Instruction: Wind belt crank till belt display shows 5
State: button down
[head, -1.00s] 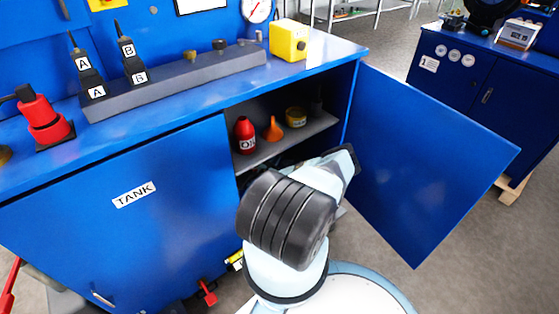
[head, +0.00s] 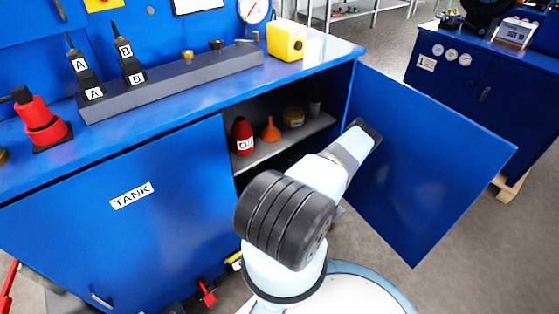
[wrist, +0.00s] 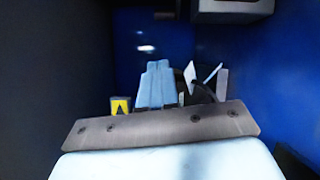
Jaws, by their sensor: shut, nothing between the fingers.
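I cannot make out the belt crank or the belt display in either view. In the wrist view my gripper (wrist: 158,68) appears as two pale blue fingers side by side, shut and empty, beyond a grey plate with screws. In the head view my arm reaches from the bottom middle toward the open cabinet door. Its dark far end is in front of the door, right of the cabinet opening, and the fingers cannot be made out there.
The open blue door (head: 435,165) stands right of the cabinet. A red oil bottle (head: 242,136) and orange funnel (head: 270,130) stand on its shelf. A yellow box (head: 287,40) is on top. A yellow-black label (wrist: 120,107) and grey box (wrist: 232,8) show in the wrist view.

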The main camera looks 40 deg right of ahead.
jog(key=w+d+m+y, duration=0.1)
jog(key=w+d, duration=0.7)
jog(key=shift+f, duration=0.15)
dwell(0.6)
jog(key=shift+d, duration=0.1)
